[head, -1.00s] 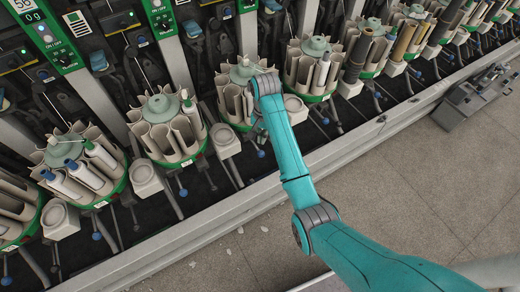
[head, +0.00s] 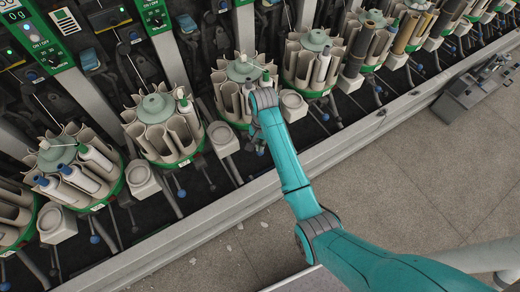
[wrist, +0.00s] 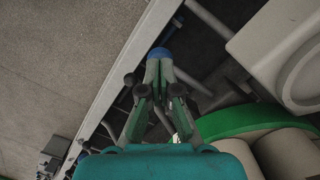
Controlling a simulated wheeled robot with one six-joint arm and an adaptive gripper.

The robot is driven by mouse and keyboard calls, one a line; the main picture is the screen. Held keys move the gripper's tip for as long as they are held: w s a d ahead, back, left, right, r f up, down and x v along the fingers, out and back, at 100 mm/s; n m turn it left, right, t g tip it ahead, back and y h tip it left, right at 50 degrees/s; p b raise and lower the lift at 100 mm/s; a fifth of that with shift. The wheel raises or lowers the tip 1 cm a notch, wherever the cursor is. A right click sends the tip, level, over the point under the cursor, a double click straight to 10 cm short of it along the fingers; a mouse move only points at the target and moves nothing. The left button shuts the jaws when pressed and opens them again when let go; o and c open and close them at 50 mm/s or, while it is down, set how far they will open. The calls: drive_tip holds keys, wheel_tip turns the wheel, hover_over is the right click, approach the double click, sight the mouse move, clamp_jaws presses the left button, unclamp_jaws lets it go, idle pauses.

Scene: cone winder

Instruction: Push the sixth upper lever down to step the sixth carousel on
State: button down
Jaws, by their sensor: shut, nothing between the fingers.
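The carousel under my arm (head: 244,70) has a grey-green hub, beige pockets and a green rim. Its rim also shows in the wrist view (wrist: 240,121) at the right. A lever with a blue ball knob (wrist: 159,53) stands in front of it. My gripper (wrist: 159,70) is shut and empty, its dark fingertips right at the blue knob. I cannot tell if they touch it. I cannot read which carousel is the sixth.
Neighbouring carousels stand close on the left (head: 158,106) and right (head: 316,40). A metal rail (head: 225,212) runs along the machine's front.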

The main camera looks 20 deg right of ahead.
drive_tip(key=shift+f, duration=1.7)
drive_tip(key=shift+w+d+r, duration=0.35)
drive_tip(key=shift+w+d, duration=0.15)
drive_tip(key=shift+w, duration=0.05)
drive_tip(key=shift+w+d+r, duration=0.3)
drive_tip(key=shift+w+d, duration=0.2)
drive_tip(key=shift+w, duration=0.05)
